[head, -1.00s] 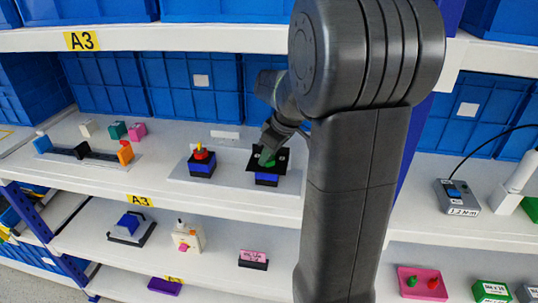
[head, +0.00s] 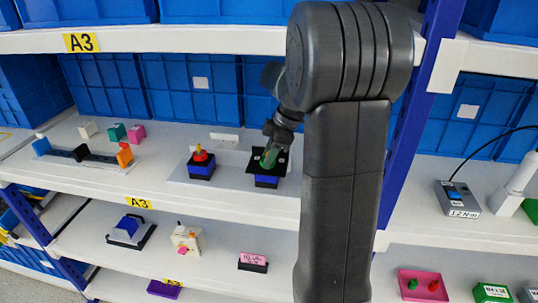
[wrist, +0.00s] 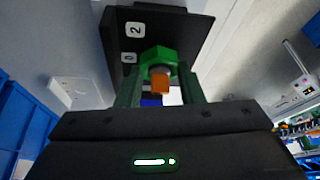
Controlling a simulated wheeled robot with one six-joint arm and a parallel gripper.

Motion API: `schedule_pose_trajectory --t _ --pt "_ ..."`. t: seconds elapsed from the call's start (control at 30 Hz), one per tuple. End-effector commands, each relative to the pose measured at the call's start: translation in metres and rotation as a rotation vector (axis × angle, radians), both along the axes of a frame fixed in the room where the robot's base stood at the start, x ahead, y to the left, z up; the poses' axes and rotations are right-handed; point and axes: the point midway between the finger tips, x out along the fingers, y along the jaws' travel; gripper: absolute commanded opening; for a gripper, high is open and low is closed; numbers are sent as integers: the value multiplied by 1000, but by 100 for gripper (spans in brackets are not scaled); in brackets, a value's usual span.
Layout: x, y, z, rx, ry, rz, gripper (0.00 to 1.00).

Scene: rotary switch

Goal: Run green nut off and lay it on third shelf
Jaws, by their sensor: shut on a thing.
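The green nut (wrist: 158,57) sits between my gripper's two fingers (wrist: 159,90) in the wrist view, at the black plate with number labels (wrist: 135,30). An orange piece (wrist: 160,83) shows just in front of the nut's centre. In the head view, my gripper (head: 269,158) is at the black plate (head: 282,165) on a blue and black base (head: 266,182). My gripper is shut on the nut. The nut's thread is hidden, so I cannot tell how far it is on.
A similar base with a red and yellow knob (head: 201,158) stands just to the left. Coloured blocks on a black rail (head: 82,153) are further left. The lower shelf (head: 215,235) carries several small items with bare gaps between. A blue upright (head: 410,150) stands right of my arm.

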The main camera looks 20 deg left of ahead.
Motion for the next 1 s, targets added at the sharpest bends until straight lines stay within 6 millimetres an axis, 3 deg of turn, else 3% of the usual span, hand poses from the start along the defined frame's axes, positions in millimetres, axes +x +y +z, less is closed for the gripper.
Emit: schedule_pose_trajectory --t 0.6,0.93,0.97,1.0 --pt "2 3 2 0 3 766 13" --pt "2 2 1 1 1 834 13" --pt "2 2 1 1 1 833 36" --pt "2 2 1 1 1 833 44"
